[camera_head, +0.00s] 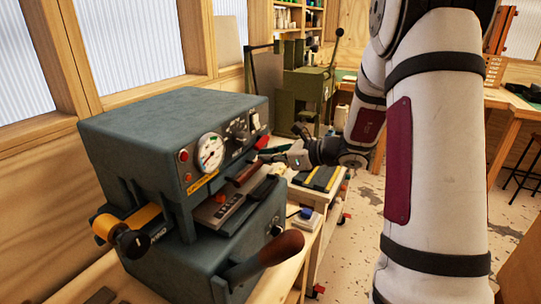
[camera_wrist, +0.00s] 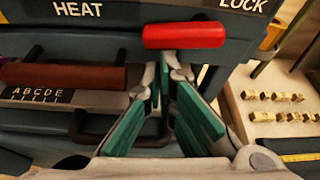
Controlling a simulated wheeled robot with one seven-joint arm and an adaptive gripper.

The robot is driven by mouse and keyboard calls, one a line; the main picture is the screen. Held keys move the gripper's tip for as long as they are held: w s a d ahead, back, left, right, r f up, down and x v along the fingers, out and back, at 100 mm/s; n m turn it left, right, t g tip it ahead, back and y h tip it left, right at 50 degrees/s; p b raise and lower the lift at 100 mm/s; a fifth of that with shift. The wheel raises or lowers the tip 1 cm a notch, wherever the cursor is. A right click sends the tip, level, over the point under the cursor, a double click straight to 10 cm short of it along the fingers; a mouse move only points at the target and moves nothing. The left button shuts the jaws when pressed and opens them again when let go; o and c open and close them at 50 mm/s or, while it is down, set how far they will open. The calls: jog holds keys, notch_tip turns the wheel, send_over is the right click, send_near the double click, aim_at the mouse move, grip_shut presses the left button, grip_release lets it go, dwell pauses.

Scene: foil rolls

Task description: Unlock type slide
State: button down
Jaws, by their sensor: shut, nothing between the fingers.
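The grey-green foil machine (camera_head: 150,140) stands on the left bench. A red lever handle (camera_wrist: 184,36) lies level under the LOCK label in the wrist view; it also shows small at the machine's right side (camera_head: 262,142). My gripper (camera_wrist: 170,58) is shut and empty, its fingertips close below the red handle; I cannot tell whether they touch it. In the head view my gripper (camera_head: 299,154) is beside the machine's right front. The type slide (camera_wrist: 45,97), marked ABCDE, sits at the left under a brown bar, with a dark loop handle (camera_wrist: 125,138) nearer me.
A wooden-handled lever (camera_head: 270,260) juts from the machine's front. Several brass pieces (camera_wrist: 275,108) lie in a wooden tray (camera_wrist: 240,82) on the right. A cart with black and yellow strips (camera_head: 322,178) stands beyond the machine. Floor is open behind my arm.

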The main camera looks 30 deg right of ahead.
jog(key=shift+w, duration=0.1)
jog(key=shift+w+d+f, duration=0.15)
jog(key=shift+w+d, duration=0.25)
jog(key=shift+d, duration=0.25)
jog(key=v, duration=1.2)
jog(key=shift+s, duration=0.1)
dwell(0.6)
